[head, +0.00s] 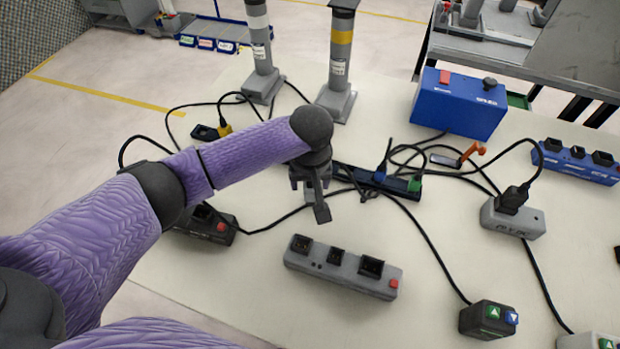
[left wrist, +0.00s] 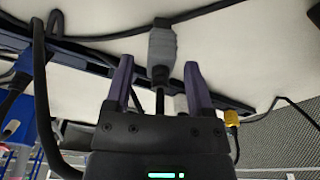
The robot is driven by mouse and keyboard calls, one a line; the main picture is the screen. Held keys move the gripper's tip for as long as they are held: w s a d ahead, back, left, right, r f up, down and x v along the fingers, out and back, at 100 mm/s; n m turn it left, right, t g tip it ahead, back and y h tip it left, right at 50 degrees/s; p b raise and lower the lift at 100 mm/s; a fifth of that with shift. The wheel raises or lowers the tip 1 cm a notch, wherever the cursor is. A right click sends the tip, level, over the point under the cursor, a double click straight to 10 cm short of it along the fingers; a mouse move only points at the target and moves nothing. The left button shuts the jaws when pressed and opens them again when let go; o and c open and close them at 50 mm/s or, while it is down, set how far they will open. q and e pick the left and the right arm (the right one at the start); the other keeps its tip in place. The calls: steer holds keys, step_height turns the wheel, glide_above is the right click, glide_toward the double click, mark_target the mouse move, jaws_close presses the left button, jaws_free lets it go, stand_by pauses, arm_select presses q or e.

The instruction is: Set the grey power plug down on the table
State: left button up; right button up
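The grey power plug (left wrist: 163,48) shows in the left wrist view, just beyond and between the fingertips of my left gripper (left wrist: 158,75). A dark cord runs back from it between the fingers. The fingers are spread, with a gap on each side of the plug. In the head view my left gripper (head: 317,205) points down over the middle of the white table (head: 255,265), behind a grey power strip. The plug is largely hidden there by the gripper, and I cannot tell whether it touches the table. My right gripper is not in view.
The grey strip (head: 342,267) is in front of the gripper; a dark blue strip (head: 380,181) with plugs and tangled cords is behind right. A black box with a red switch (head: 207,225) is left. Grey posts (head: 339,65) and a blue box (head: 458,103) stand farther back. Bare table lies front left.

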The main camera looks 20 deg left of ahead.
mark_target(310, 191)
arm_select(q)
steer(key=shift+r, duration=0.1)
step_height(310, 191, up, 12)
steer(key=s+p, duration=0.1)
steer(key=p, duration=0.4)
steer(key=shift+s+d, duration=0.25)
steer(key=shift+d, duration=0.05)
